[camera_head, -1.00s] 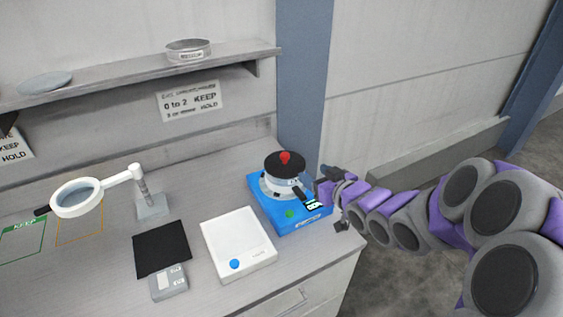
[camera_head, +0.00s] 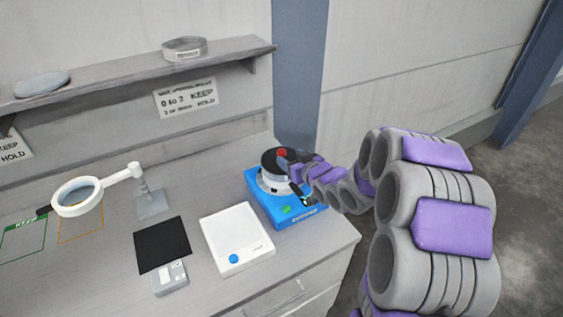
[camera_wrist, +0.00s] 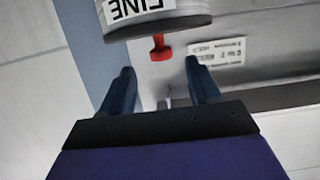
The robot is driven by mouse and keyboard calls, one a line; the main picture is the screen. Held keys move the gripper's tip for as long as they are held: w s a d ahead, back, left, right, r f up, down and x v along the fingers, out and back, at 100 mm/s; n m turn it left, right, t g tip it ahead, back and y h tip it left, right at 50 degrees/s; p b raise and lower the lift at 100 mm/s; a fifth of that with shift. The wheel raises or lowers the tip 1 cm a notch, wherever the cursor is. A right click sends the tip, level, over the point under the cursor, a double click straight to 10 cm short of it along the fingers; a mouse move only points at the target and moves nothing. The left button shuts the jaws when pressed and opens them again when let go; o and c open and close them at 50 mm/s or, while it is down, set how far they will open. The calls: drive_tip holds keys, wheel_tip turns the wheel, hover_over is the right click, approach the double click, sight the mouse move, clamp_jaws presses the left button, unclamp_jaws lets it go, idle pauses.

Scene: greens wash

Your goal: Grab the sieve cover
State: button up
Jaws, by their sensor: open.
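The sieve cover (camera_head: 268,162) is a black round lid with a red knob (camera_head: 282,153). It sits on a pale round sieve (camera_head: 268,182) on a blue machine (camera_head: 262,203). In the wrist view, which is upside down, the dark cover rim (camera_wrist: 165,27) is below the sieve's "FINE" label (camera_wrist: 140,6). The red knob also shows there (camera_wrist: 158,48), roughly centred just beyond my fingertips. My gripper (camera_wrist: 159,66) is open with nothing between its fingers. In the head view my gripper (camera_head: 288,164) is at the cover's right side and hides part of it.
A white scale (camera_head: 238,238) stands left of the blue machine. A black mat (camera_head: 162,244) and a magnifier lamp (camera_head: 78,197) are further left. The shelf (camera_head: 120,83) above holds a metal ring sieve (camera_head: 185,49). The wall is behind.

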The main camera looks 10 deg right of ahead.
sight(284, 154)
drive_tip(key=shift+b+x, duration=0.9)
drive_tip(key=shift+x, duration=1.7)
drive_tip(key=shift+s, duration=0.1)
drive_tip(key=shift+c, duration=0.4)
drive_tip(key=c, duration=1.1)
